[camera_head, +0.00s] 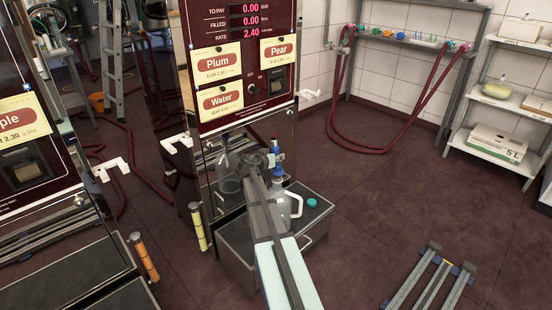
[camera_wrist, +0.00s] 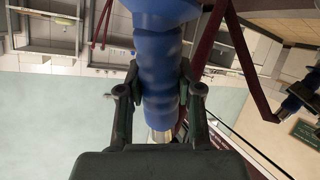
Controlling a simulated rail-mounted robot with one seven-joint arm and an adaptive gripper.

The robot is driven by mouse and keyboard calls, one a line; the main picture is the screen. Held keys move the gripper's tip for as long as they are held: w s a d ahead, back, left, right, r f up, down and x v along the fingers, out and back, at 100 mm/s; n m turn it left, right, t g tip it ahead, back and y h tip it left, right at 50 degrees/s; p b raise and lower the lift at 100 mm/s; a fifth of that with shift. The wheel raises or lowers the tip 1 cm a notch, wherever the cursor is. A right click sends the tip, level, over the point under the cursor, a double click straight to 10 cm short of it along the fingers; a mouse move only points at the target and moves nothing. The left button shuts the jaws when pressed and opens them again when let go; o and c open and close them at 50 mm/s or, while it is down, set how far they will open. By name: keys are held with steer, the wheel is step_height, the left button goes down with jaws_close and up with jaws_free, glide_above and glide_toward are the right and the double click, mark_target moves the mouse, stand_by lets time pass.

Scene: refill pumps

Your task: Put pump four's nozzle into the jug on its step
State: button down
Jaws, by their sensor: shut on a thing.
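My gripper (camera_wrist: 160,88) is shut on the blue ribbed nozzle (camera_wrist: 160,112), whose wide blue end is at the top of the wrist view. In the head view the blue nozzle (camera_head: 276,147) shows just beyond my gripper, partly hidden by my arm. A clear jug (camera_head: 294,206) with a white handle stands on the dark step (camera_head: 236,243) in front of the pump (camera_head: 236,118) labelled Plum, Pear and Water. The nozzle is above the jug or at its mouth. My arm hides whether its tip is inside. No pump number is readable.
A teal cap (camera_head: 311,202) lies on the step right of the jug. Another pump (camera_head: 33,165) stands at the left. Dark red hoses (camera_head: 350,143) hang from a rack behind. A grey folded frame (camera_head: 430,280) lies on the floor at right. The middle right floor is clear.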

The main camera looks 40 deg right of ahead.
steer(key=shift+f+b, duration=0.75)
steer(key=shift+f, duration=0.1)
steer(key=c, duration=0.7)
jaws_free()
steer(key=v, duration=1.2)
